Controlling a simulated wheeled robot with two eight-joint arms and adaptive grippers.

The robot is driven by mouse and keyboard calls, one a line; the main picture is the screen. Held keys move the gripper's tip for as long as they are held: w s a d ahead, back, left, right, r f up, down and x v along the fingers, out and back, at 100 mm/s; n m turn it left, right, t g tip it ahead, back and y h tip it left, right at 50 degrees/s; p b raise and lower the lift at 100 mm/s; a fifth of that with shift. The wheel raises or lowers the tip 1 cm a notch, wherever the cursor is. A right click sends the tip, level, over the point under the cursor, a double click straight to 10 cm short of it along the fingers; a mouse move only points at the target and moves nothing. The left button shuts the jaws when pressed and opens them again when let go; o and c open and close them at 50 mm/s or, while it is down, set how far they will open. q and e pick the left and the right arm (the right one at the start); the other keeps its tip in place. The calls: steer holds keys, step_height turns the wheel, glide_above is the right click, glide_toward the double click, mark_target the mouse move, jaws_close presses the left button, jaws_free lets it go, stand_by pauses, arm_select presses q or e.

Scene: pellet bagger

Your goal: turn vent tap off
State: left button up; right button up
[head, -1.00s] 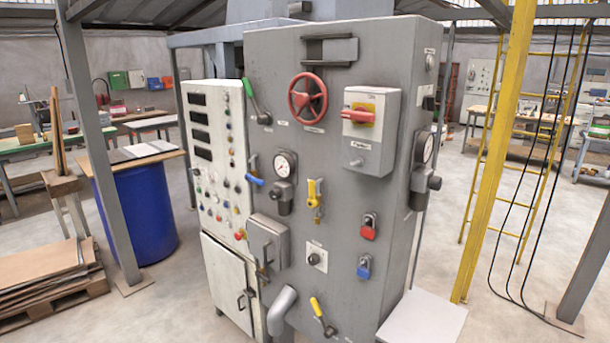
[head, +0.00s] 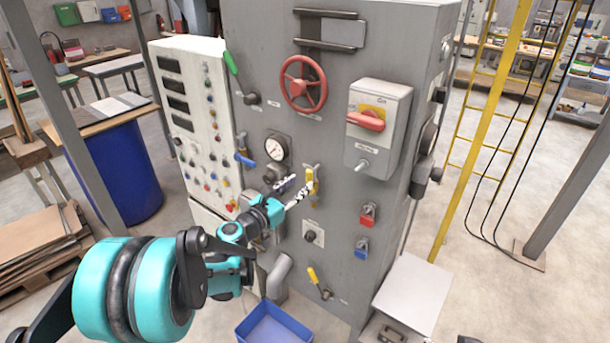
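My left gripper (head: 297,187) reaches in from the lower left to the middle of the grey panel (head: 335,215). Its two fingers are spread apart. The fingertips are beside a tap with an upright yellow handle (head: 310,175); I cannot tell whether they touch it. The fingers hide part of that tap. Other levers on the machine are a blue one (head: 245,160), a lower yellow one (head: 314,277) and a green one (head: 231,62). The labels are too small to read, so I cannot tell which is the vent tap. My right gripper is out of view.
A pressure gauge (head: 275,148) is just above and left of my gripper. A red handwheel (head: 303,84) and a red-handled switch box (head: 378,128) are higher up. A blue bin (head: 272,325) stands below. A yellow post (head: 458,140) is at the right.

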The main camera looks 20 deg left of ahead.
mark_target(308, 177)
arm_select(q)
steer(key=x, duration=0.4)
steer(key=shift+a+f, duration=0.1)
steer(key=shift+a, duration=0.05)
steer(key=shift+w, duration=0.3)
jaws_close()
